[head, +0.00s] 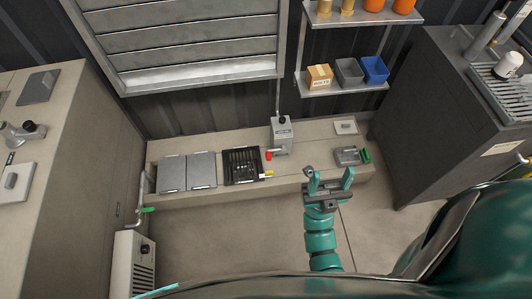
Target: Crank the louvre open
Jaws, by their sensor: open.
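The louvre (180,50) fills the upper left of the head view, with wide grey slats in a pale frame. The slats lie nearly flat, with no clear gaps showing. A grey box (283,137) stands on the low bench below its right corner. A thin rod (278,96) runs up from the box towards the louvre. A red knob (268,155) sits at the box's lower left; its crank arm is too small to make out. My gripper (330,178) has teal fingers spread apart with nothing between them. It is right of and nearer than the box, apart from it.
The low bench (215,196) also holds two grey plates (187,172), a black slotted unit (242,165) and a grey device (348,155) with a green part. Shelves (345,88) with bins hang above right. A dark cabinet (425,120) stands right. The floor in front is clear.

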